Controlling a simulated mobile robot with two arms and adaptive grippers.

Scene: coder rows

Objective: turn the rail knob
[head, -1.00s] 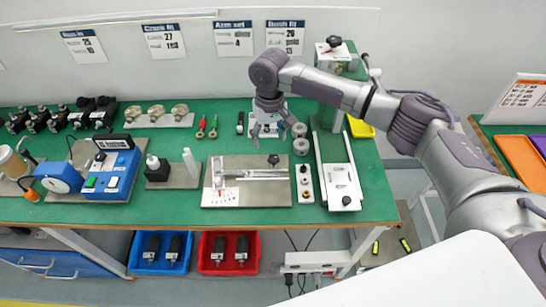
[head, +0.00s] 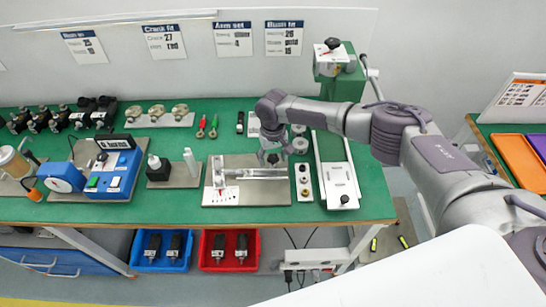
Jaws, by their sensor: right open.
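The fixture (head: 223,163) is a grey plate on the green bench with a silver rail (head: 262,174) along it. A small dark knob (head: 273,158) stands over the rail's right part; I take it to be the rail knob. My right gripper (head: 273,161) points down at this knob, with its open fingers beside it. The fingers partly hide the knob, and I cannot tell whether they touch it. My left gripper is not in view.
A narrow plate with buttons (head: 304,183) stands just right of the fixture. A white slide plate (head: 338,178) with a black knob is farther right. A black block with bottles (head: 159,172) stands left.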

